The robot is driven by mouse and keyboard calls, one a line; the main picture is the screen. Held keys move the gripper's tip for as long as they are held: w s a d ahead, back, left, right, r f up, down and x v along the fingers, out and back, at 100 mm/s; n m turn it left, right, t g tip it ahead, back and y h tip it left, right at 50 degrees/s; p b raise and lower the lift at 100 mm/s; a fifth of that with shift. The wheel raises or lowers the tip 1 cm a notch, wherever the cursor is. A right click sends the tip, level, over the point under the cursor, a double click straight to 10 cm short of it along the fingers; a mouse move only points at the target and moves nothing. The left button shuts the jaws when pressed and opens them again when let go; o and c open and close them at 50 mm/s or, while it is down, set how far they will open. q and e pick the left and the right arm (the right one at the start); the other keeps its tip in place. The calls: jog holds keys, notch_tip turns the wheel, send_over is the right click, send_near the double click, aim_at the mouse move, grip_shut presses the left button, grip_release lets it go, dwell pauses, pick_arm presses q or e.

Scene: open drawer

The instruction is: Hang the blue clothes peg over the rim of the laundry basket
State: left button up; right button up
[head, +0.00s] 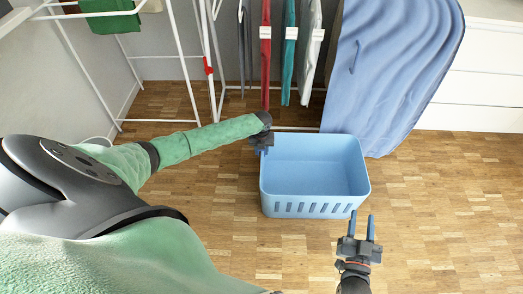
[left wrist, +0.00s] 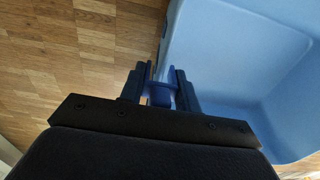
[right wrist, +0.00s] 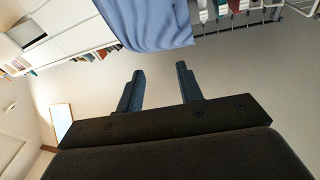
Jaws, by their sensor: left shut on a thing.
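The light blue laundry basket (head: 315,203) stands on the wooden floor in the middle of the head view. It looks empty, and its inside fills the right of the left wrist view (left wrist: 235,60). My left gripper (head: 263,150) is at the basket's far left corner. It is shut on the blue clothes peg (left wrist: 161,92), which shows between the fingers in the left wrist view, right beside the rim. I cannot tell whether the peg straddles the rim. My right gripper (head: 360,226) is open and empty, to the right of the basket's near side.
A white drying rack (head: 190,75) with hanging clothes stands behind the basket. A blue cloth (head: 385,75) drapes down close behind the basket's right side. White drawers (head: 485,85) are at the back right. The floor (head: 450,220) to the right is clear.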

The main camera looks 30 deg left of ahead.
pick_arm(q)
jog(key=shift+f, duration=0.6)
pick_arm(e)
notch_tip(320, 180, up, 6)
jog(key=t, duration=0.2)
jog(key=shift+d+y, duration=0.2)
jog(key=shift+y, duration=0.2)
jog(key=shift+s+r, duration=0.1)
jog(key=shift+r, duration=0.05)
pick_arm(q)
jog(key=o, duration=1)
jog(key=shift+o, duration=0.2)
jog(key=shift+r, duration=0.15)
jog(key=shift+r, duration=0.2)
notch_tip(320, 180, up, 7)
jog(key=shift+p, duration=0.4)
pick_arm(e)
notch_tip(320, 180, down, 14)
jog(key=s+g+h, duration=0.1)
jog(key=g, duration=0.3)
jog(key=shift+s+a+g, duration=0.25)
jog(key=shift+g, duration=0.15)
